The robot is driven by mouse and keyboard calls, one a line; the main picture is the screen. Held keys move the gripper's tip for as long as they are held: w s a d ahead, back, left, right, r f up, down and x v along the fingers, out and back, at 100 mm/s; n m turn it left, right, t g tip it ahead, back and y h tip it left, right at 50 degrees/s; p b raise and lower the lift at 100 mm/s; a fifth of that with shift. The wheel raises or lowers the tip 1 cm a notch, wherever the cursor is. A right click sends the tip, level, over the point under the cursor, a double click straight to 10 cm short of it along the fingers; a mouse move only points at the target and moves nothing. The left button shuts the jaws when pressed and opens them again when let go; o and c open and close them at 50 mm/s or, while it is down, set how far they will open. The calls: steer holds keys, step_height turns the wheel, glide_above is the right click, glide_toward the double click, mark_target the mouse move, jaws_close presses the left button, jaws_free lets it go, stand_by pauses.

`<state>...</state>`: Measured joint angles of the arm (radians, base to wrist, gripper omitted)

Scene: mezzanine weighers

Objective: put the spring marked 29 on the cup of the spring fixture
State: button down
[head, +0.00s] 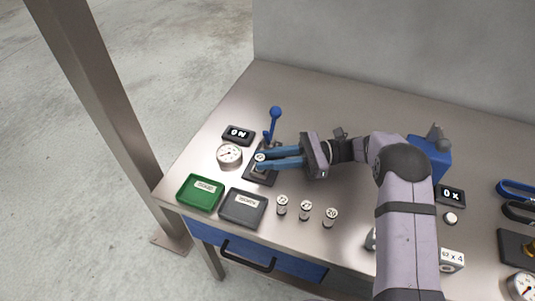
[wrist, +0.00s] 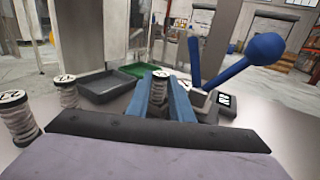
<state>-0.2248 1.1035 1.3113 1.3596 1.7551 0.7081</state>
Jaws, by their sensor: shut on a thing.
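My gripper (head: 262,160) has its blue fingers shut on a coiled spring with a white marked cap (wrist: 160,75). The cap's number is too small to read surely. The held spring is upright over the spring fixture, whose dark base plate (head: 250,175) shows with a blue ball-ended lever (head: 275,113) behind. The fingers hide the cup, so I cannot tell whether the spring touches it. Three more capped springs stand in a row on the bench: left (head: 282,205), middle (head: 305,211) and right (head: 330,217).
A round dial (head: 229,155) and a black display (head: 237,135) stand left of the fixture. A green tray (head: 187,200) and a dark grey tray (head: 230,219) lie at the front left. A second display (head: 451,195) and a blue device (head: 428,160) are to the right.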

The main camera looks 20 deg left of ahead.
steer(key=shift+f, duration=0.1)
steer(key=c, duration=1.8)
jaws_free()
steer(key=shift+c, duration=0.2)
steer(key=shift+b+v, duration=0.8)
steer(key=shift+v, duration=1.95)
